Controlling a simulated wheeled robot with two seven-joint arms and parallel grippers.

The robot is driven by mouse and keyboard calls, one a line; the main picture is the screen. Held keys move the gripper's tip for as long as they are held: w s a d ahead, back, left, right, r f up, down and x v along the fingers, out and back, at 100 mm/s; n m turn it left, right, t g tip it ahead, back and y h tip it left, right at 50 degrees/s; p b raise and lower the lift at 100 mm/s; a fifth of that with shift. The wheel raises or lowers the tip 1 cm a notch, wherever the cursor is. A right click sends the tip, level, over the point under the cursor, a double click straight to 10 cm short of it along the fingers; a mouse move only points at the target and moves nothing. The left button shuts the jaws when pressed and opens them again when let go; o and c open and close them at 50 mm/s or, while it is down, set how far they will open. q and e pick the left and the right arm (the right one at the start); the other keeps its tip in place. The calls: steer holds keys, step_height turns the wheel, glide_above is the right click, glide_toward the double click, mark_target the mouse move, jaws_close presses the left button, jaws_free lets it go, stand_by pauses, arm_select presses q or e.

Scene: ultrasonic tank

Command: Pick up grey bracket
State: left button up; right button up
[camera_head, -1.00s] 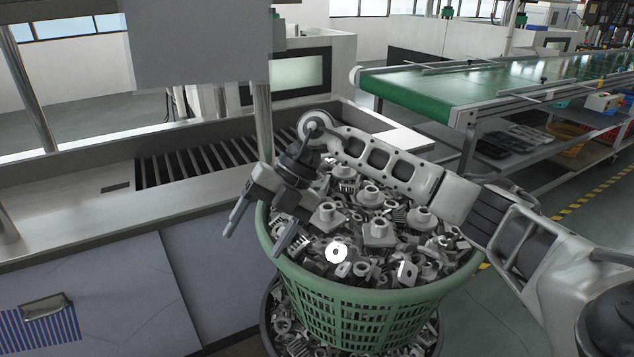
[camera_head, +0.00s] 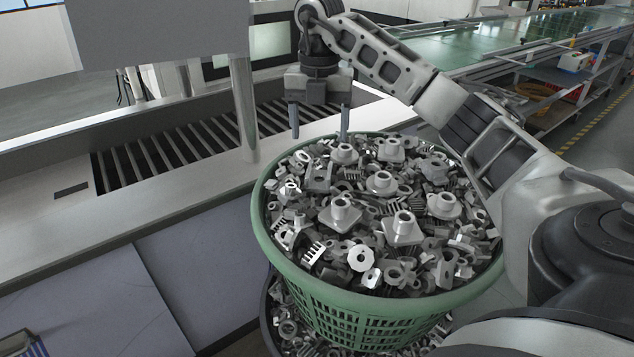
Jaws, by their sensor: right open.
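Many grey metal brackets and fittings fill a green basket (camera_head: 375,301). Several flanged brackets with round necks lie on top, such as one grey bracket (camera_head: 403,229) near the middle and another grey bracket (camera_head: 340,213) to its left. Which one the task means, I cannot tell. My right gripper (camera_head: 319,136) points down with its fingers apart and empty, above the far left part of the basket rim. Its fingertips appear apart from the brackets. My left gripper is not in view.
A slatted tank (camera_head: 165,150) with a metal ledge stands behind and left of the basket. An upright metal post (camera_head: 244,110) rises near the rim. A second heap of parts (camera_head: 290,335) shows below the basket. A green conveyor (camera_head: 470,50) stands at the back right.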

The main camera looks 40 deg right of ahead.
mark_target(319, 169)
steer(key=shift+f+p, duration=0.4)
steer(key=shift+f, duration=4.5)
steer(key=c, duration=1.1)
